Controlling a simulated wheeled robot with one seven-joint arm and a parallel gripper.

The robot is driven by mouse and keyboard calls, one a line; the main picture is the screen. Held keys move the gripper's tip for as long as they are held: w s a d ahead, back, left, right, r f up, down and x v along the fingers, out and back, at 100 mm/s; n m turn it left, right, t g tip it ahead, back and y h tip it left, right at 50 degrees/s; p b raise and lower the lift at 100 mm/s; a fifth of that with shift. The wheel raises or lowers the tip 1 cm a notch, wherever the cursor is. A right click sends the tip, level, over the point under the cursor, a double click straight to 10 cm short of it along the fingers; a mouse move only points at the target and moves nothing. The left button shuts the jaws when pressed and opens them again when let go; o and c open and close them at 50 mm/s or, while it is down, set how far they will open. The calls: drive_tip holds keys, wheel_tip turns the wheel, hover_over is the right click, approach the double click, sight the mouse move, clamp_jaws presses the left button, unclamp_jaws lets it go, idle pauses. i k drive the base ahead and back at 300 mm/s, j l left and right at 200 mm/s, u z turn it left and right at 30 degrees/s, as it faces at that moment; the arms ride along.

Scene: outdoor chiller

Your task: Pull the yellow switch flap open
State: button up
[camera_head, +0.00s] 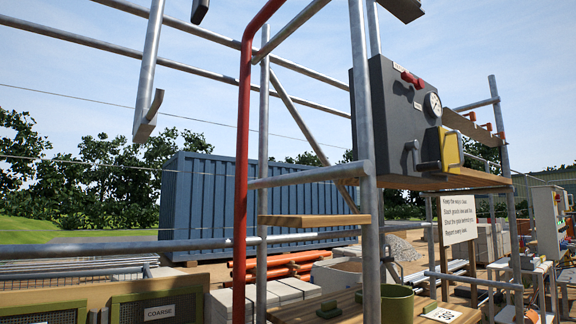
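The yellow switch flap (450,148) is on the lower right of a dark grey box, in the right part of the head view. It stands upright and looks closed, but its edges are too small to be sure. A thin grey bar shows beside its lower left. The dark grey box (392,110) stands on a wooden shelf and carries a round gauge (432,104) and a red handle (412,79) above the flap.
A metal scaffold post (361,90) stands just left of the box, and a red pipe (244,150) stands further left. The wooden shelf (470,181) runs under the box. A sign (458,218) hangs below it. A green pot (397,304) stands on a lower board.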

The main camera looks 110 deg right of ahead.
sight(451, 163)
drive_tip(key=k+z, duration=0.1)
drive_tip(key=z, duration=0.35)
drive_tip(key=l+z, duration=0.15)
drive_tip(key=z, duration=0.25)
drive_tip(key=k+l+z, duration=0.1)
drive_tip(key=z, duration=0.35)
drive_tip(key=l+z, duration=0.1)
drive_tip(key=z, duration=0.35)
drive_tip(key=l+z, duration=0.15)
drive_tip(key=z, duration=0.25)
drive_tip(key=l+z, duration=0.35)
drive_tip(key=l, duration=0.15)
drive_tip(key=i+l+z, duration=0.1)
drive_tip(key=l+z, duration=0.25)
drive_tip(key=i+l+z, duration=0.15)
drive_tip(key=l+z, duration=0.2)
drive_tip(key=l, duration=0.2)
